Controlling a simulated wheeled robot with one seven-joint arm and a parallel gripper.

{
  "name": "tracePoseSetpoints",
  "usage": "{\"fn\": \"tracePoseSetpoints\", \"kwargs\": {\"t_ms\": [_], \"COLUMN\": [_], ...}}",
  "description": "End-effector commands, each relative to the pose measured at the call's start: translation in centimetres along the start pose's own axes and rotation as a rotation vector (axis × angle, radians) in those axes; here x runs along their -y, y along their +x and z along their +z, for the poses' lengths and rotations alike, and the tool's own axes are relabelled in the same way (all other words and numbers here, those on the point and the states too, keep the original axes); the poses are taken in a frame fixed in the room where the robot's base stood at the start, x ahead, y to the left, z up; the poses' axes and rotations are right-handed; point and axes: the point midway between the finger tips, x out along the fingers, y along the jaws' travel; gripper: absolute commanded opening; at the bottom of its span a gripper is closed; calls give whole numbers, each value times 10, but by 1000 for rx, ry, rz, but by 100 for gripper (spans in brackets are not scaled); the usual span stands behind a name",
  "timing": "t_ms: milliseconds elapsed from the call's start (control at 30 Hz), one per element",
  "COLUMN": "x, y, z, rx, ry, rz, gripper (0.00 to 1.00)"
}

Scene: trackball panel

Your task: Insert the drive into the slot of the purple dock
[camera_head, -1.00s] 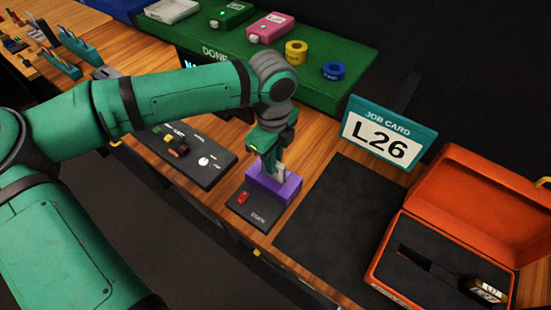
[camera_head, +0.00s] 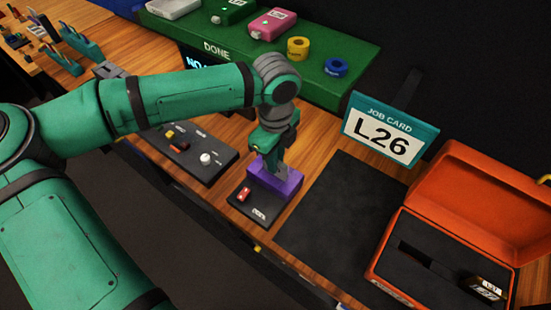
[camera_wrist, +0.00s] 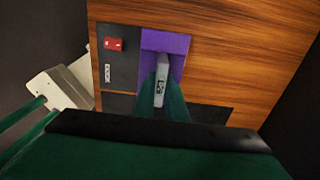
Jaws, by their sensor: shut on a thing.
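The purple dock (camera_head: 288,185) stands on a black base plate on the wooden bench. In the wrist view the purple dock (camera_wrist: 176,41) lies just ahead of my fingers. My gripper (camera_head: 274,168) points down over the dock, and it also shows in the wrist view (camera_wrist: 161,92). It is shut on the drive (camera_wrist: 161,72), a grey piece with a printed label. The drive's far end overlaps the dock in the picture. The slot is hidden behind the drive and fingers, so I cannot tell how deep the drive sits.
A red switch (camera_head: 243,194) is on the dock's base plate. A control panel (camera_head: 187,150) lies to the left. A dark mat (camera_head: 335,225) is clear on the right, beside an open orange case (camera_head: 450,215). The job card (camera_head: 389,134) reads L26. A green DONE shelf (camera_head: 345,95) stands behind.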

Motion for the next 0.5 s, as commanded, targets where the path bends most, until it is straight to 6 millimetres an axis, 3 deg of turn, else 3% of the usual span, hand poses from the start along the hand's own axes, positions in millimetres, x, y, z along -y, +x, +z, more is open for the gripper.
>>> {"fn": "tracePoseSetpoints", "kwargs": {"t_ms": [267, 300, 400, 500], "x": [0, 0, 0, 0], "y": [3, 4, 4, 4], "z": [0, 0, 0, 0], "rx": [0, 0, 0, 0], "ry": [0, 0, 0, -1], "rz": [-1, -1, -1, -1], "gripper": [0, 14, 33, 33]}}
